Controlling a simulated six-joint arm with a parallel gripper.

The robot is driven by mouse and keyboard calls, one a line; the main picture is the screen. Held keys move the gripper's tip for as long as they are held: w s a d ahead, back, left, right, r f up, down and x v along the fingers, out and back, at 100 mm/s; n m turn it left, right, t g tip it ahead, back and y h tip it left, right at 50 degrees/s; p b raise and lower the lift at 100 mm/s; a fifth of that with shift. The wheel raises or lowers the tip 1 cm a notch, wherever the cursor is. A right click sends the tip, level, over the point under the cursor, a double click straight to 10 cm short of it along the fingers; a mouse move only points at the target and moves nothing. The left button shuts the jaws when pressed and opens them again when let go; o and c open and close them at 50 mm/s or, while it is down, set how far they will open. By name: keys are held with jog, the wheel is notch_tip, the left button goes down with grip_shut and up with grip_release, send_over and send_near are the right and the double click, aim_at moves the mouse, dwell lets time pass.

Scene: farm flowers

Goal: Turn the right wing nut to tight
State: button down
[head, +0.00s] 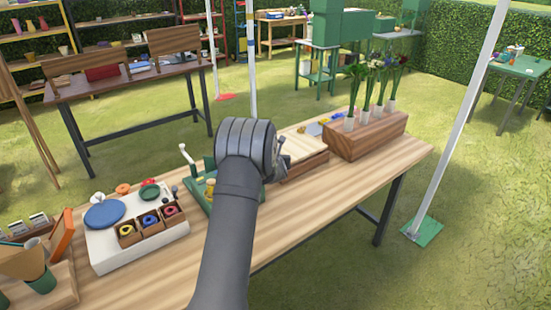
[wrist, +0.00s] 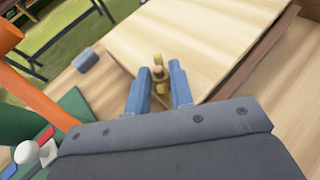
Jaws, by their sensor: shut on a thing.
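In the wrist view a small brass wing nut (wrist: 158,73) stands at the edge of a pale wooden board (wrist: 205,38). My gripper (wrist: 157,80) has its two blue fingers on either side of the nut, shut on it. In the head view my gripper (head: 281,162) is at the near left side of the wooden press (head: 306,165), and my arm hides the nut there. How tight the nut is cannot be told.
A green stand (head: 197,190) with a white-tipped lever is close to my wrist on the left. A wooden block (head: 370,140) with flowers in white holders stands to the right. A white tray (head: 110,255) lies at left. The table's front right is clear.

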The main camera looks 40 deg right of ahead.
jog(key=c, duration=1.3)
grip_release()
jog(key=shift+r, duration=0.1)
jog(key=shift+o, duration=0.2)
jog(key=v, duration=1.7)
jog(key=shift+a, duration=0.2)
jog(key=shift+s, duration=0.1)
